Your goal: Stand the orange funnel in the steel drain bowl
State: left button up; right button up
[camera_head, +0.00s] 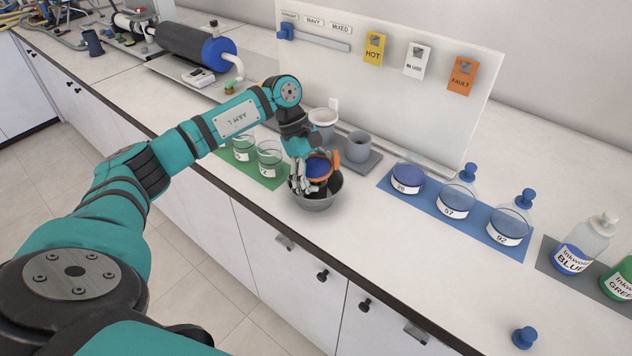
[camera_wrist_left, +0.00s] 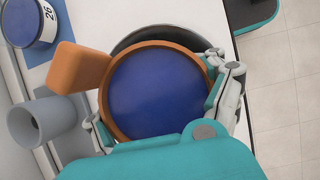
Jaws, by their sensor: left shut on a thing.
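The orange funnel (camera_head: 337,158) has a round rim with a flat blue surface inside it and an orange tab at one side. In the left wrist view the funnel (camera_wrist_left: 82,67) fills the middle, with the tab at upper left. My left gripper (camera_head: 312,178) is shut on the funnel, its fingers on both sides of the rim. The steel drain bowl (camera_head: 316,203) is directly below on the bench. Part of its dark inside (camera_wrist_left: 165,33) shows behind the funnel in the wrist view. The funnel's lower end is hidden, so I cannot tell whether it touches the bowl.
Two grey cups (camera_head: 358,148) stand on a grey tray behind the bowl. Labelled beakers (camera_head: 270,160) stand on a green mat to the left. Blue-filled vessels (camera_head: 455,203) stand on a blue mat to the right. The bench front edge is close to the bowl.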

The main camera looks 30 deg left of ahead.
pick_arm(q)
jog(key=shift+s+d+f, duration=0.1)
jog(key=shift+s+f, duration=0.1)
jog(key=shift+f, duration=0.35)
jog(key=shift+s+d+f, duration=0.1)
jog(key=shift+s+f, duration=0.05)
jog(key=shift+f, duration=0.4)
jog(key=o, duration=1.5)
jog(key=shift+w+f, duration=0.15)
jog(key=shift+w, duration=0.05)
jog(key=shift+o, duration=0.2)
jog(key=shift+a+r, duration=0.1)
jog(key=shift+r, duration=0.15)
jog(key=v, duration=1.3)
jog(key=shift+w+r, duration=0.3)
jog(key=shift+w, duration=0.15)
jog(key=shift+d, duration=0.25)
